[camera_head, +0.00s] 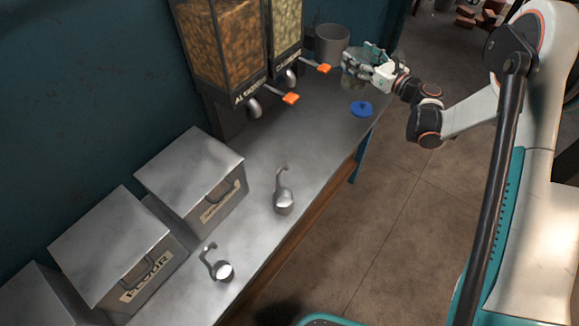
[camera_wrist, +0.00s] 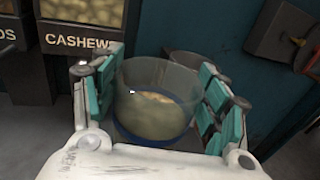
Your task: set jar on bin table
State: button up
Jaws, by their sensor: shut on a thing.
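A clear jar (camera_wrist: 155,82) with pale contents at its bottom and a blue base band sits between the teal finger pads of my gripper (camera_wrist: 160,100) in the wrist view. In the head view my gripper (camera_head: 362,66) is shut on the jar at the far end of the metal table (camera_head: 318,140). The jar is mostly hidden there by the fingers. I cannot tell whether its base touches the table.
A blue lid (camera_head: 361,109) lies on the table near the gripper. A grey pot (camera_head: 331,42) stands behind. Dispensers (camera_head: 222,45) with orange levers line the wall. Lidded metal bins (camera_head: 190,180) and two scoops (camera_head: 284,200) occupy the near part. Bare table lies between.

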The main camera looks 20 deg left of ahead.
notch_tip(320, 180, down, 20)
jog(key=b, duration=0.7)
jog(key=o, duration=1.8)
jog(key=shift+f, duration=0.1)
